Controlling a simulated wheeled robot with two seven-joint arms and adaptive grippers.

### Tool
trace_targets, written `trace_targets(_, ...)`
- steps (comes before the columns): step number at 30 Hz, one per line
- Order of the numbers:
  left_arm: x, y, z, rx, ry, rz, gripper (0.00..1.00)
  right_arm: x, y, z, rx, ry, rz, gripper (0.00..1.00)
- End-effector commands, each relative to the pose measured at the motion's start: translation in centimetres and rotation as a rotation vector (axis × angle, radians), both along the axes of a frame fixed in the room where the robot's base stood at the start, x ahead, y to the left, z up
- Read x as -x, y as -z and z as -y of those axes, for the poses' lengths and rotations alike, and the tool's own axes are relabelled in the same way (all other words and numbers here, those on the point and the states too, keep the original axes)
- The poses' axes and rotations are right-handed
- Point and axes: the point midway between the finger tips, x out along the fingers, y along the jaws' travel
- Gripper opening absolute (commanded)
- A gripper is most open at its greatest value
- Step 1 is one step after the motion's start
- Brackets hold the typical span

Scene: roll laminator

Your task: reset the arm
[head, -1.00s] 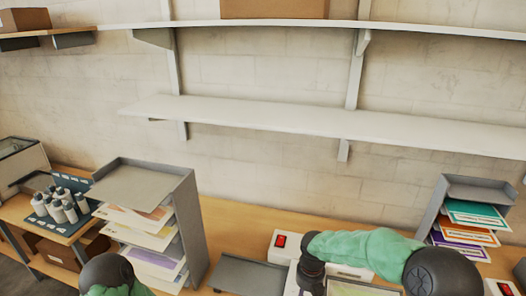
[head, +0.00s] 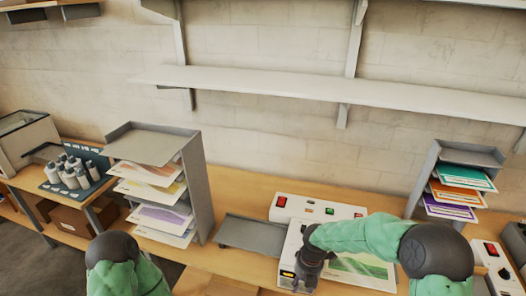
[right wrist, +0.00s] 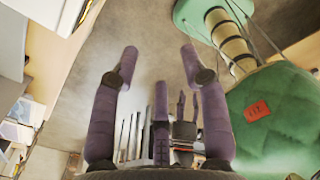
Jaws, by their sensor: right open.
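My right arm comes in from the right in a green sleeve. Its dark right gripper (head: 302,278) shows in the head view in front of the laminator (head: 345,211), partly covering it; I cannot tell whether they touch. In the right wrist view the purple fingers of the right gripper (right wrist: 158,72) are spread open with nothing between them, over grey floor. My left arm shows at the bottom left of the head view only as a dark joint and green sleeve; its gripper is out of view.
A grey tray (head: 252,235) lies left of the laminator. A paper rack (head: 201,185) stands further left and another rack (head: 425,180) at right. White bottles (head: 72,172) stand on a mat at far left. An empty shelf (head: 330,91) spans the wall.

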Motion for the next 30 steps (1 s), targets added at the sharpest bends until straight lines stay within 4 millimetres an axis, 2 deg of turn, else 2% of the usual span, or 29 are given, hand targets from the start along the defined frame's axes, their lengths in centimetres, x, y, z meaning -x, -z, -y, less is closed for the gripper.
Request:
trace_targets(1, 0.1, 0.9, 0.0, 0.000, 0.001, -0.002, 0.40, 0.5, 1.7, -0.2, -0.010, 0.049, -0.011, 0.45)
trace_targets(5, 0.1, 2.5, 0.0, 0.001, 0.001, -0.003, 0.40, 1.6, 5.1, -0.8, -0.044, 0.209, -0.035, 0.45)
trace_targets(7, 0.1, 3.6, 0.0, 0.001, 0.001, -0.003, 0.40, 2.3, 7.5, -1.1, -0.063, 0.319, -0.055, 0.45)
trace_targets(11, 0.1, 6.4, 0.0, 0.000, 0.001, -0.002, 0.40, 4.5, 13.3, -2.0, -0.107, 0.603, -0.114, 0.45)
trace_targets(15, 0.2, 9.7, 0.0, 0.000, 0.001, -0.002, 0.40, 7.3, 19.7, -2.9, -0.145, 0.974, -0.195, 0.45)
trace_targets(21, 0.2, 14.2, 0.0, 0.000, 0.001, -0.002, 0.40, 11.6, 27.9, -3.6, -0.164, 1.524, -0.325, 0.45)
trace_targets(27, 0.2, 18.7, 0.0, 0.000, 0.001, -0.002, 0.40, 16.0, 34.9, -3.8, -0.141, 2.077, -0.452, 0.45)
trace_targets(30, 0.2, 20.6, 0.0, 0.000, 0.001, -0.002, 0.40, 18.0, 37.7, -3.6, -0.119, 2.326, -0.501, 0.45)
